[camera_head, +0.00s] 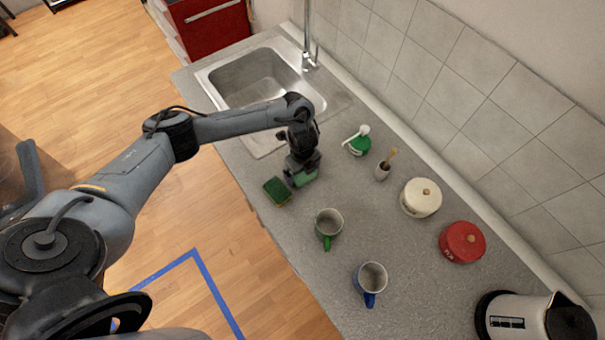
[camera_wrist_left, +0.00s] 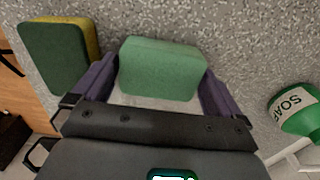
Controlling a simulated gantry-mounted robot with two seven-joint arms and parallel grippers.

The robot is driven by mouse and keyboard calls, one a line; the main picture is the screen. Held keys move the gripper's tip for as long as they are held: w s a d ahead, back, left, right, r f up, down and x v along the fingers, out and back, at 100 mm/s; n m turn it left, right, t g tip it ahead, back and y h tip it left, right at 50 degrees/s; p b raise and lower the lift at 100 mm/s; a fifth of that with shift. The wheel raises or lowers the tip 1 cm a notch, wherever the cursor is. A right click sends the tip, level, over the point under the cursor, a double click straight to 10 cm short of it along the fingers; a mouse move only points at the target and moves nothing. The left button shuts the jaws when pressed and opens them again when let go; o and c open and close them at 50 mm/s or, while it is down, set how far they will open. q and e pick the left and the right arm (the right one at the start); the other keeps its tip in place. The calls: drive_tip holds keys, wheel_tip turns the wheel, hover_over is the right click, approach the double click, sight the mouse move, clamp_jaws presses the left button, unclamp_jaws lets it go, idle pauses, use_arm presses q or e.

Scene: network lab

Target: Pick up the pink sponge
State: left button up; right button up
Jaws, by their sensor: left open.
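No pink sponge shows in either view. A light green sponge (camera_wrist_left: 160,68) lies on the counter between the two purple fingers of my left gripper (camera_wrist_left: 157,88), which is open around it. In the head view this sponge (camera_head: 306,179) is partly hidden under my left gripper (camera_head: 301,173). A second sponge, dark green with a yellow layer (camera_wrist_left: 56,58), lies just left of the gripper; in the head view it (camera_head: 277,192) is near the counter's front edge. My right gripper is not in view.
A sink (camera_head: 252,82) is behind-left. A soap bottle (camera_head: 358,143), brush holder (camera_head: 382,171), white pot (camera_head: 421,197), red pot (camera_head: 462,242) and kettle (camera_head: 530,318) line the wall. A green-handled mug (camera_head: 329,224) and blue-handled mug (camera_head: 372,277) stand nearer the front.

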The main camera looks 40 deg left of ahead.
use_arm(q)
drive_tip(key=shift+f, duration=0.4)
drive_tip(key=c, duration=0.7)
drive_tip(key=shift+c, duration=0.2)
wheel_tip(320, 180, up, 10)
drive_tip(key=p, duration=0.3)
